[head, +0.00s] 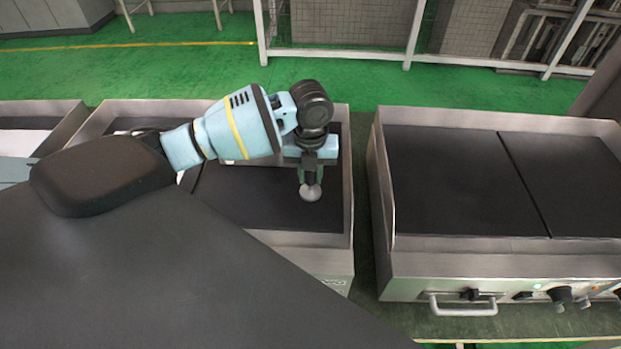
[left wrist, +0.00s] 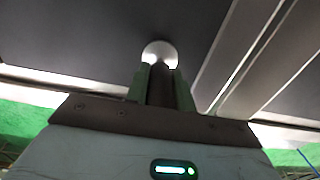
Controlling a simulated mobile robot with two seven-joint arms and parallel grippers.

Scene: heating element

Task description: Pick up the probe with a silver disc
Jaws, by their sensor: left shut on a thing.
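The probe with a silver disc (head: 310,192) is in my left gripper (head: 311,175), over the dark plate of the middle heating unit. The gripper is shut on the probe's dark handle, and the disc points down at the fingertips. In the left wrist view the silver disc (left wrist: 160,50) shows beyond the two green fingers (left wrist: 160,85), with the dark handle between them. I cannot tell whether the disc touches the plate. My right gripper is not in view.
The middle heating unit (head: 345,200) has raised metal walls. Another heating unit (head: 384,190) with two dark plates, a handle (head: 462,309) and knobs stands to the right, across a narrow gap. A white railing (head: 410,54) runs behind, past green floor.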

